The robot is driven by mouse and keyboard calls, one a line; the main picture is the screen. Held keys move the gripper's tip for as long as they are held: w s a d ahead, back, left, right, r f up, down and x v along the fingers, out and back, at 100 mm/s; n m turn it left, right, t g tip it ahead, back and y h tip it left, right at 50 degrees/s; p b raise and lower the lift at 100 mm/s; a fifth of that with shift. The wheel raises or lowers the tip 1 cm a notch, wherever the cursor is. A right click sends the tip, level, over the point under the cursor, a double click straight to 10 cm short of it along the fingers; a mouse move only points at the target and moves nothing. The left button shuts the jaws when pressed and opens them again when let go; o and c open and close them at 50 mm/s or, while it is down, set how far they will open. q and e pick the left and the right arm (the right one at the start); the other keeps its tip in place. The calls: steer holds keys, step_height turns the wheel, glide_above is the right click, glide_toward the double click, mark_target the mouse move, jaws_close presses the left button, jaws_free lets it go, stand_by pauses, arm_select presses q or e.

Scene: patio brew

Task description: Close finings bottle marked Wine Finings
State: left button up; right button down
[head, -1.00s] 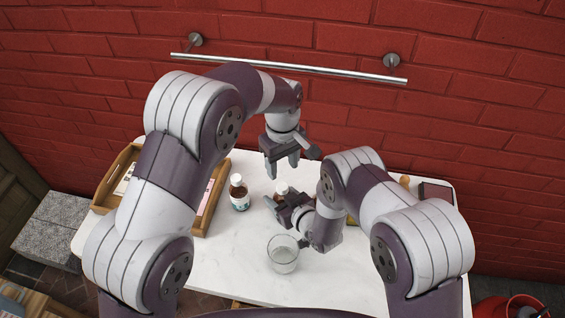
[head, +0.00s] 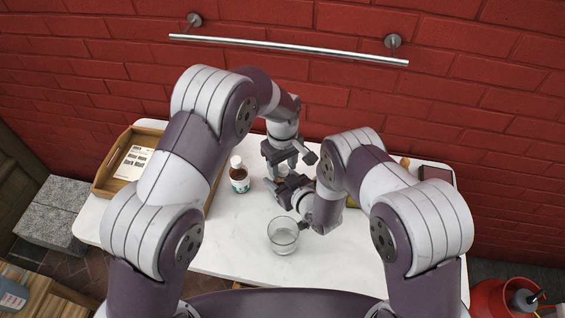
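A small brown bottle with a white cap (head: 239,175) stands upright on the white table, left of my grippers; its label is too small to read. A second small bottle (head: 283,170) is between my two grippers, with only a pale bit of its top showing. My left gripper (head: 281,168) points down over this second bottle, its fingers apart on either side of the top. My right gripper (head: 277,186) reaches in from the right at the second bottle's lower part. Its fingertips and its grip are mostly hidden.
A clear glass (head: 283,236) stands in front of my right gripper. A wooden tray (head: 106,176) with a printed card (head: 136,163) is at the left. A dark box (head: 435,173) lies at the back right. The front of the white table (head: 235,258) is clear.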

arm_select(q)
jaws_close()
steer(key=m, duration=0.6)
steer(key=shift+m, duration=0.3)
steer(key=shift+o, duration=1.6)
jaws_free()
steer(key=shift+r, duration=2.4)
steer(key=shift+c, duration=0.4)
step_height(320, 180, up, 2)
steer(key=n, duration=0.4)
steer(key=r+n, duration=0.1)
steer(key=n, duration=0.1)
steer(key=shift+r+n, duration=0.15)
steer(key=shift+n, duration=0.15)
